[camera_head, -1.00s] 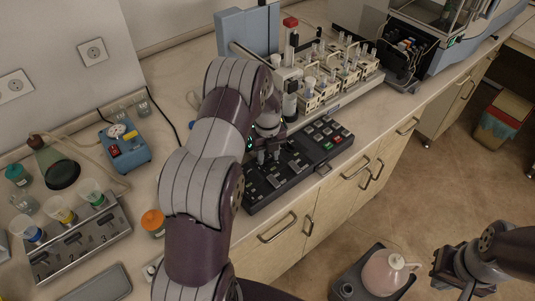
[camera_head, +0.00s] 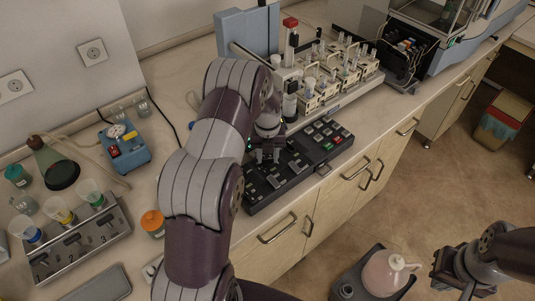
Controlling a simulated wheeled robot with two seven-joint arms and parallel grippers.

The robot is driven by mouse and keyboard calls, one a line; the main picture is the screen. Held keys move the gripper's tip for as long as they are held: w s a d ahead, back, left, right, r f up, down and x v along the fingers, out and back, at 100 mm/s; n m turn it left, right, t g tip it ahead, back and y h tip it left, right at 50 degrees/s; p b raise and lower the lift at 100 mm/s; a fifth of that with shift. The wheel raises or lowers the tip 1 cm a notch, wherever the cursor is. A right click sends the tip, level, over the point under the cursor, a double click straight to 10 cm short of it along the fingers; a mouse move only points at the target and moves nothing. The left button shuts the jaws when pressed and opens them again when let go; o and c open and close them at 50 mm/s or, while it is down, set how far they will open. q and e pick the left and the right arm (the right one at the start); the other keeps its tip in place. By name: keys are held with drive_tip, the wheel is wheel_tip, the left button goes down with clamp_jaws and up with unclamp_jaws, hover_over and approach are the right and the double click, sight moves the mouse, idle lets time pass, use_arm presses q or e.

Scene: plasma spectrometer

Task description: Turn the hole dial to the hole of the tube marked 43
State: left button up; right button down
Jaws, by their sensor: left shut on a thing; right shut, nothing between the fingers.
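The dark control panel (camera_head: 301,165) lies on the bench, with rows of keys and small slots on its top. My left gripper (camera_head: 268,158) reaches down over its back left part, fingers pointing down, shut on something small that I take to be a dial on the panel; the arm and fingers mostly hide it. The autosampler rack (camera_head: 335,80) with several tubes stands behind the panel. The tube markings, including 43, are too small to read. My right gripper (camera_head: 447,275) is shut and empty over the floor at the lower right.
A blue pump device (camera_head: 124,149), a flask (camera_head: 57,168) and a grey tray with funnels (camera_head: 85,243) stand at the left. An orange-capped jar (camera_head: 153,222) is beside my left arm.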

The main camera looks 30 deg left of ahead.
use_arm(q)
drive_tip(key=shift+w+r, duration=0.1)
drive_tip(key=shift+r, duration=0.05)
drive_tip(key=o, duration=1)
drive_tip(key=shift+o, duration=0.2)
wheel_tip(320, 180, up, 7)
drive_tip(key=shift+f+b, duration=0.15)
drive_tip(key=shift+b, duration=0.8)
wheel_tip(320, 180, up, 6)
drive_tip(key=p, duration=0.2)
drive_tip(key=shift+f, duration=0.1)
